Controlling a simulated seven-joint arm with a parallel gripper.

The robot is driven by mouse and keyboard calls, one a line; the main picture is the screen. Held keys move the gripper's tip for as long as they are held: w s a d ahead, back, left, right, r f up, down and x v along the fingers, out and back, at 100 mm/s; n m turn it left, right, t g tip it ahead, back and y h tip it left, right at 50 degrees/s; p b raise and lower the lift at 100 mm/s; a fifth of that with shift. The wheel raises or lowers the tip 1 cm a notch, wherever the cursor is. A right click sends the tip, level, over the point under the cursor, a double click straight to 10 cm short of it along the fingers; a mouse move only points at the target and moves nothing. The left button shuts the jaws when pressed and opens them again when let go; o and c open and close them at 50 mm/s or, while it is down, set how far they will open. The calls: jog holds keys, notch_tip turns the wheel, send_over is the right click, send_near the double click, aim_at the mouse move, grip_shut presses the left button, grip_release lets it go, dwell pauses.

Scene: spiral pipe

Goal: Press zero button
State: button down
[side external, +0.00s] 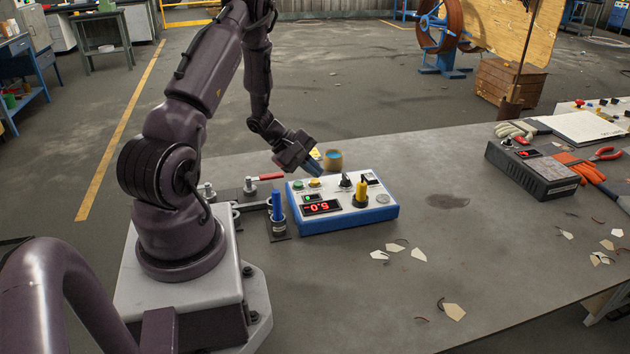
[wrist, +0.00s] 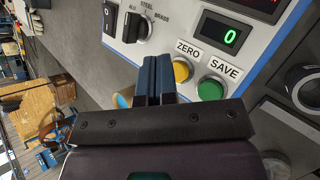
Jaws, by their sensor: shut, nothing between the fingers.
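The yellow ZERO button (wrist: 183,70) shows in the wrist view, its left edge close to my fingers. In the side external view the yellow button (side external: 314,182) is on top of the blue-and-white control box (side external: 375,213). The green SAVE button (wrist: 211,89) is beside it. My gripper (side external: 314,163) is shut and empty, tilted down over the back edge of the box. In the wrist view my gripper (wrist: 157,58) has its blue fingertips just left of the ZERO button. They look apart from it, but I cannot tell the height gap.
The box also has a selector knob (wrist: 137,27), a small display with a green 0 (wrist: 230,36) and a red-digit display (side external: 321,207).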

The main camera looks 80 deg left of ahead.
aim_at(313, 182)
jog(key=shift+r, duration=0.25)
jog(key=shift+r, duration=2.5)
